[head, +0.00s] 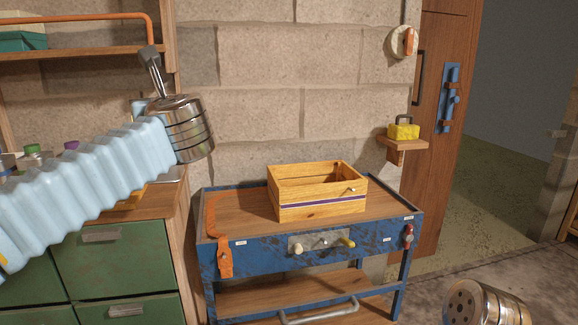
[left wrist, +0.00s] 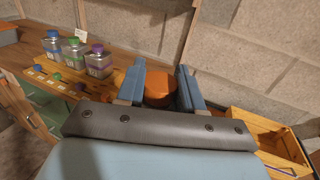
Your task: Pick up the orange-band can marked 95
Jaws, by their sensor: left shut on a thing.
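In the left wrist view my left gripper (left wrist: 158,90) has its two blue fingers closed on an orange-brown round thing (left wrist: 158,86), which appears to be the orange-band can. Only its upper part shows between the fingers. Its lower part is hidden behind the dark gripper bar, and no 95 mark is readable. In the head view my left arm reaches in from the left over the bench, and I cannot make out its fingers or the can there. My right gripper is not in view.
A wooden bench (left wrist: 130,28) holds bottles with blue (left wrist: 52,36), green (left wrist: 74,42) and purple (left wrist: 97,49) caps. A blue cart (head: 262,262) carries an open wooden crate (head: 318,208) with a purple stripe. A stone wall stands close behind.

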